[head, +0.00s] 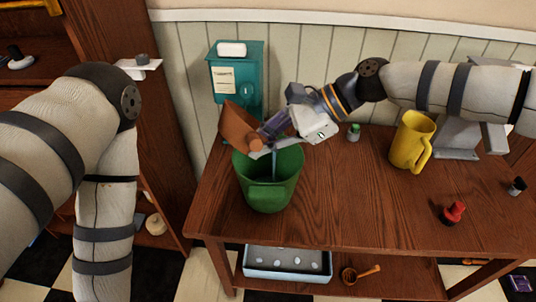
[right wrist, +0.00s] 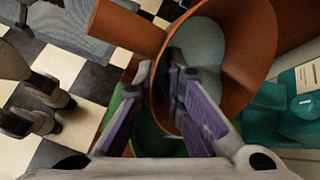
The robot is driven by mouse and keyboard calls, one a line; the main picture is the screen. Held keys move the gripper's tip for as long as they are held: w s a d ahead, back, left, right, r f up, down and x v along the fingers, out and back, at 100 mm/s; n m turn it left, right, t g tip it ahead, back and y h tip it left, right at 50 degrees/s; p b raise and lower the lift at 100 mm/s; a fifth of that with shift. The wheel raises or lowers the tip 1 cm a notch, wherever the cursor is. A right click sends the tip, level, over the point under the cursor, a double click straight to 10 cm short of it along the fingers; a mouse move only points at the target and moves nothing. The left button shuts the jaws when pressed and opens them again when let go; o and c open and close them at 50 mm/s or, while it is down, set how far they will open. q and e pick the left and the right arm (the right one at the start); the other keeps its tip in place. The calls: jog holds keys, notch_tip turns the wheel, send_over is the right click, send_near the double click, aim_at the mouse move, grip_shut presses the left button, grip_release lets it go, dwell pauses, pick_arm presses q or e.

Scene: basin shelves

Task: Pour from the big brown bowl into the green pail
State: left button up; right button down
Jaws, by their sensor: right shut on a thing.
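The big brown bowl (head: 236,126) is held tilted just above the back of the green pail (head: 266,190), in the head view. My right gripper (head: 268,136) is shut on its edge. In the right wrist view my gripper's purple-padded fingers (right wrist: 165,105) are at the bowl (right wrist: 245,45), and pale grey-blue contents (right wrist: 195,50) show inside it. A thin pale stream (head: 275,164) shows below the gripper, over the pail's mouth. The pail stands upright on the table, and part of it shows under the fingers in the wrist view. My left arm is at the left, with its gripper out of frame.
A small green-capped jar (head: 354,132), a yellow jug (head: 411,142) and a red item (head: 453,213) stand to the right on the wooden table (head: 350,200). A pale tray (head: 287,262) is on the shelf below.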

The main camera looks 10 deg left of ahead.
jog(key=shift+w+d+r+m+g+y, duration=0.3)
jog(key=shift+r+g+y, duration=0.1)
jog(key=shift+y, duration=0.3)
jog(key=shift+w+d+r+m+g+y, duration=0.15)
jog(key=shift+d+r+m+g+y, duration=0.15)
jog(key=shift+y, duration=0.4)
dwell(3.1)
jog(key=shift+a, duration=0.1)
jog(key=f+t+h, duration=0.1)
jog(key=s+a+f+n+t+h, duration=0.1)
jog(key=h, duration=0.1)
jog(key=shift+s+a+n+h, duration=0.15)
jog(key=shift+a+n+h, duration=0.1)
jog(key=shift+n+h, duration=0.05)
jog(key=s+a+f+n+t+h, duration=0.1)
jog(key=s+a+f+t+h, duration=0.2)
jog(key=a+h, duration=0.3)
jog(key=shift+s+f+n+t+h, duration=0.35)
jog(key=shift+s+n+t+h, duration=0.05)
jog(key=shift+s+t, duration=0.4)
